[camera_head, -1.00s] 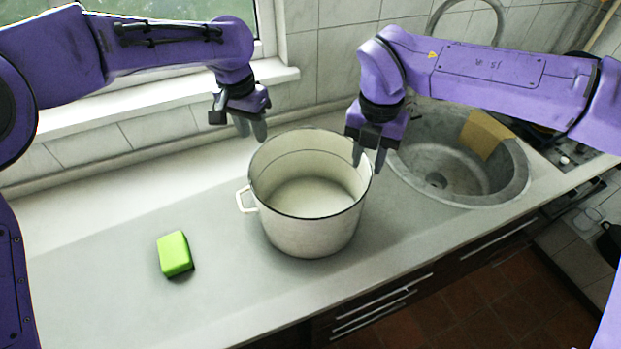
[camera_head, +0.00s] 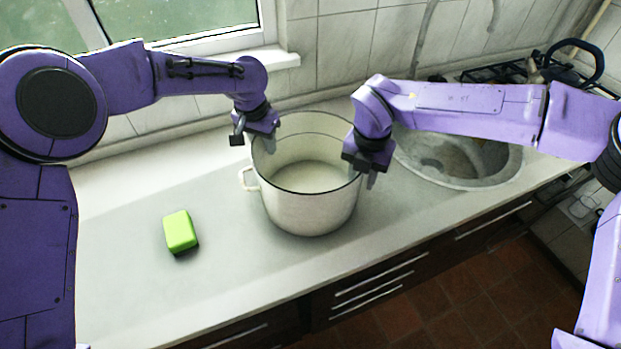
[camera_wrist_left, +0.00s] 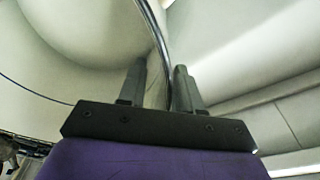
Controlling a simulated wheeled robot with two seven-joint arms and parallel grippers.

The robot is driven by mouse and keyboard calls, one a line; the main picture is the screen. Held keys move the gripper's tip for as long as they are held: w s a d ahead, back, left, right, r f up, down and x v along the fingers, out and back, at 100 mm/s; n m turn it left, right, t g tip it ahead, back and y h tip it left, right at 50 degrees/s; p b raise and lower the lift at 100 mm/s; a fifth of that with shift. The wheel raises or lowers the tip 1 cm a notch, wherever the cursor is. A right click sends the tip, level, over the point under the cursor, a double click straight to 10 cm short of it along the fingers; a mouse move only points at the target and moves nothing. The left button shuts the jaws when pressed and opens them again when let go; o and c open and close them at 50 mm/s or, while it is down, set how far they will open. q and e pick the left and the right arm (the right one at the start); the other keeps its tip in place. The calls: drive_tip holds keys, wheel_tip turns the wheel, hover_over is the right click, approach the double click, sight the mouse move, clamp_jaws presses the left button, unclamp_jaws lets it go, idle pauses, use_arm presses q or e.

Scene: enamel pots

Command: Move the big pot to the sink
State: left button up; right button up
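The big pot (camera_head: 305,210), white enamel with a dark rim, stands upright on the counter and looks empty. Its left handle (camera_head: 248,179) is visible. My left gripper (camera_head: 262,142) is at the pot's back-left rim. In the left wrist view its fingers (camera_wrist_left: 160,88) are apart, with the rim (camera_wrist_left: 155,45) passing between them. My right gripper (camera_head: 366,176) is at the pot's right rim and hides part of it; its fingers are mostly hidden. The round grey sink (camera_head: 497,181) is set in the counter to the right, partly covered by my right arm.
A green sponge (camera_head: 180,231) lies on the counter (camera_head: 130,285) left of the pot. A faucet (camera_head: 424,35) stands behind the sink. The wall and window sill are behind; the front-left counter is clear.

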use_arm(q)
drive_tip(key=shift+w+f, duration=0.3)
use_arm(e)
drive_tip(key=shift+w+f, duration=0.3)
use_arm(q)
clamp_jaws()
use_arm(e)
clamp_jaws()
use_arm(q)
drive_tip(key=shift+r, duration=0.1)
use_arm(e)
drive_tip(key=shift+a+r, duration=0.1)
idle(0.4)
